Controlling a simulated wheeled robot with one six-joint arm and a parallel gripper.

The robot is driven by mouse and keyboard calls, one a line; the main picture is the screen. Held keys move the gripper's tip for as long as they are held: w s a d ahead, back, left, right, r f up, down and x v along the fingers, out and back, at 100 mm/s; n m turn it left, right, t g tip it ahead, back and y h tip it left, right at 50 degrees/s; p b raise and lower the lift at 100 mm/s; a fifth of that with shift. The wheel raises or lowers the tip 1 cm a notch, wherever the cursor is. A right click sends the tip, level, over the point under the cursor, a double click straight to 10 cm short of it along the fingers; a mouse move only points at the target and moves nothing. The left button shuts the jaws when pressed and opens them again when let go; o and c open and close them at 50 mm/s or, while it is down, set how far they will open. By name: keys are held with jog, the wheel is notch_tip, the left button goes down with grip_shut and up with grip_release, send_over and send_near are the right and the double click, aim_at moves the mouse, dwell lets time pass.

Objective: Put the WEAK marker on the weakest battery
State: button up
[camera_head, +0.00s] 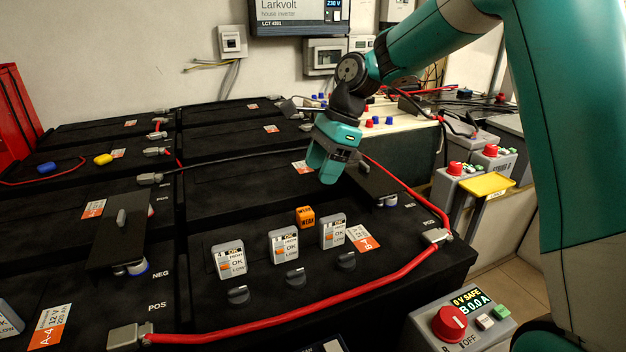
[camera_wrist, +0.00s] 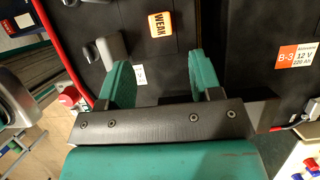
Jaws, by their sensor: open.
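The WEAK marker is a small orange block (camera_head: 305,216) on top of the black front battery labelled B-4 (camera_head: 363,238). In the wrist view the marker (camera_wrist: 162,31) shows dark WEAK lettering, beyond my fingertips. My gripper (camera_head: 326,178) is open and empty, held above the batteries, up and slightly right of the marker in the head view. In the wrist view its two green fingers (camera_wrist: 158,70) are apart with nothing between them. Three grey gauges marked HIGH, OK, LOW (camera_head: 228,259) stand on B-4 near the marker; their exact readings are too small to tell.
A thick red cable (camera_head: 300,325) runs along B-4's front and right edges. Battery A-4 (camera_head: 50,328) lies at left, with a dark flat cover (camera_head: 118,240) near its terminals. Battery B-3 (camera_wrist: 297,56) shows at right in the wrist view. A red-knobbed control box (camera_head: 462,320) stands front right.

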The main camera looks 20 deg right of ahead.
jog(key=s+a+r+n, duration=0.2)
jog(key=s+a+n, duration=0.2)
jog(key=s+n, duration=0.2)
jog(key=s+a+r+n, duration=0.3)
jog(key=s+n, duration=0.2)
jog(key=s, duration=0.1)
jog(key=s+a+f+n, duration=0.1)
jog(key=s+a+n, duration=0.1)
jog(key=s+n, duration=1.2)
jog(key=shift+s+a+f, duration=0.15)
jog(key=shift+s+f, duration=0.15)
jog(key=shift+s, duration=0.8)
notch_tip(320, 180, up, 21)
jog(key=p, duration=2.1)
